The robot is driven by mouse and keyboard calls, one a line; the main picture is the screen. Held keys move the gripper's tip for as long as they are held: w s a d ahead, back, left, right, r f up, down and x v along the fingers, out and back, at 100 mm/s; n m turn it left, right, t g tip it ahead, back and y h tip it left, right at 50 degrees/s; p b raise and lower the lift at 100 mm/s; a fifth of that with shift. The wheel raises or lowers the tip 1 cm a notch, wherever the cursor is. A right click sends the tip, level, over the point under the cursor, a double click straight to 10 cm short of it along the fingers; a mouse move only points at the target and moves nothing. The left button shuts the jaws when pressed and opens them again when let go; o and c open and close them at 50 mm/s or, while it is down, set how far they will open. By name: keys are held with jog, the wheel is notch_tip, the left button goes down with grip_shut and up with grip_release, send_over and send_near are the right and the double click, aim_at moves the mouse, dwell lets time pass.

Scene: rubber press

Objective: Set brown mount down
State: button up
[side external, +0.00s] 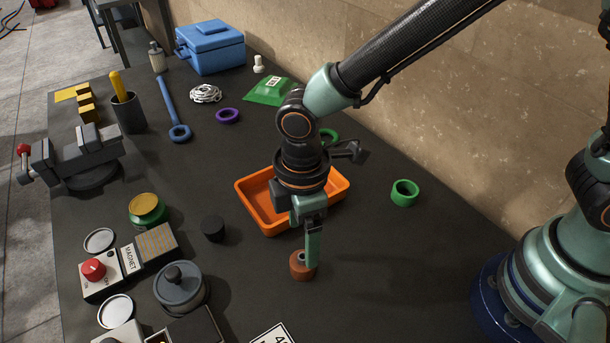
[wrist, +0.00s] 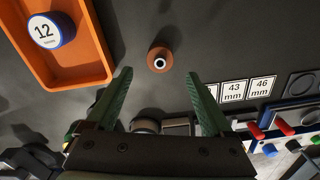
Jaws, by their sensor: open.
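The brown mount (side external: 301,267) is a short reddish-brown cylinder with a metal centre. It appears to stand upright on the dark tabletop, just in front of the orange tray (side external: 266,220). In the wrist view the mount (wrist: 152,54) lies just beyond the gap between the fingertips, with dark surface around it. My gripper (side external: 311,258) points down at the mount, and one green finger partly covers it. In the wrist view my gripper (wrist: 160,74) is open, its two fingers wide apart with nothing between them.
The orange tray (wrist: 98,40) holds a round blue-rimmed piece marked 12 (wrist: 52,30). Size cards (wrist: 234,92) lie to the right. A black cylinder (side external: 213,228) and a green ring (side external: 404,193) stand on either side. The table right of the mount is clear.

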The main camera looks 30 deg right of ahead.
jog(key=w+d+r+m+t+y, duration=0.1)
jog(key=w+d+r+m+t, duration=0.2)
jog(key=d+r+m, duration=0.8)
jog(key=s+d+r+m+t, duration=0.1)
jog(key=d+r+m, duration=0.1)
jog(key=d, duration=0.5)
jog(key=s+d+r+m+t+h, duration=0.1)
jog(key=d+r+m, duration=0.1)
jog(key=d, duration=0.6)
jog(key=shift+s+r+t, duration=0.25)
jog(key=shift+r+t, duration=0.05)
jog(key=shift+r, duration=0.45)
